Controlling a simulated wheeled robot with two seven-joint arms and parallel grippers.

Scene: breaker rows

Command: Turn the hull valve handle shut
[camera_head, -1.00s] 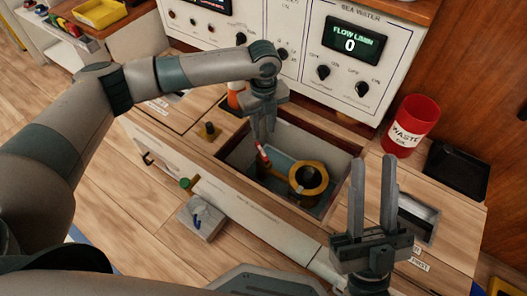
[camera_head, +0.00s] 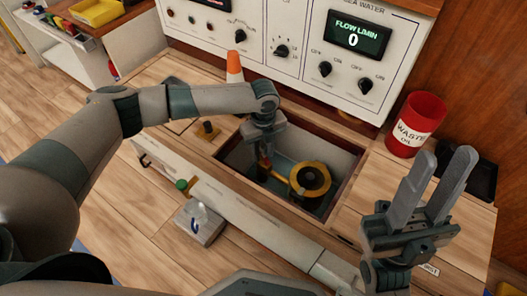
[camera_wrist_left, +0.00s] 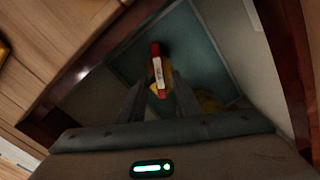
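The hull valve (camera_head: 326,181), a yellow ring with a dark centre, sits inside the open recess in the bench. Its handle (camera_wrist_left: 157,69), red with a pale label, shows in the left wrist view ahead of and between the fingertips; in the head view it is largely hidden by my left gripper. My left gripper (camera_head: 265,158) reaches down into the recess over the handle. In the left wrist view its fingers (camera_wrist_left: 158,88) are apart, and I see no clear contact with the handle. My right gripper (camera_head: 442,155) is open and empty, raised over the bench at the right.
The recess has wooden rims (camera_head: 345,190) close around my left gripper. Behind it stands a panel with a display (camera_head: 358,35) reading FLOW L/MIN 0.

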